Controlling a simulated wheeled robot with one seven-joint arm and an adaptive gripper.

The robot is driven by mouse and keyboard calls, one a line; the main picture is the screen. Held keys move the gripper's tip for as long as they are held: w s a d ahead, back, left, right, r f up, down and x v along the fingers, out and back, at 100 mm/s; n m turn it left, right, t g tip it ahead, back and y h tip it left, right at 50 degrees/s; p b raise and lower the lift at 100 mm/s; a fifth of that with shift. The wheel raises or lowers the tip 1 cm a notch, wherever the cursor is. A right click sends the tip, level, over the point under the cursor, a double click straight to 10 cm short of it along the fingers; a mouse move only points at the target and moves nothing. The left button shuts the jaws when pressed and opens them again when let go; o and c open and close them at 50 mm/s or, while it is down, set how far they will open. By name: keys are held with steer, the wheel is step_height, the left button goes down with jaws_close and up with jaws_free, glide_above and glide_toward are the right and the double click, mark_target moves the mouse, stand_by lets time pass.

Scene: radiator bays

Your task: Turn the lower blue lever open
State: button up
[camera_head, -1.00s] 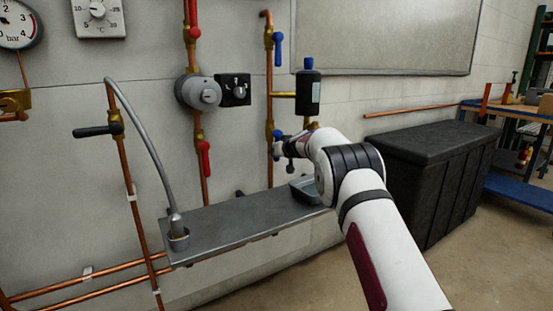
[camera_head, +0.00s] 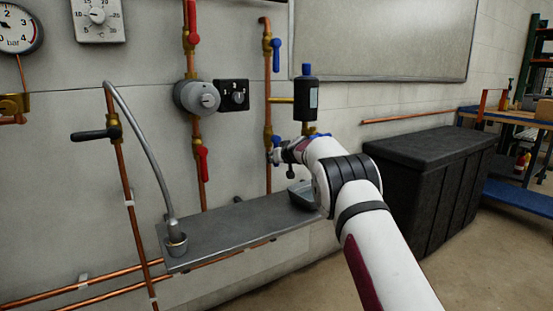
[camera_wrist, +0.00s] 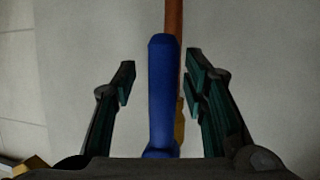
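The lower blue lever (camera_head: 276,141) is on the right-hand vertical copper pipe, mostly hidden by my gripper in the head view. In the wrist view the blue lever (camera_wrist: 162,95) stands long and upright in the picture, between my gripper's two dark green fingers. My gripper (camera_wrist: 159,84) is open, with a gap visible on each side of the lever. In the head view my gripper (camera_head: 277,155) is small and close to the lever and pipe. The brass valve body behind the lever is only partly visible in the wrist view.
An upper blue lever (camera_head: 276,54) sits higher on the same pipe (camera_head: 267,98). A dark canister with a blue cap (camera_head: 307,96) juts out just right of it. A grey shelf (camera_head: 225,229) lies below. A black chest (camera_head: 432,180) stands to the right.

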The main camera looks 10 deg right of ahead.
steer(key=v, duration=1.2)
stand_by(0.5)
steer(key=shift+r, duration=0.1)
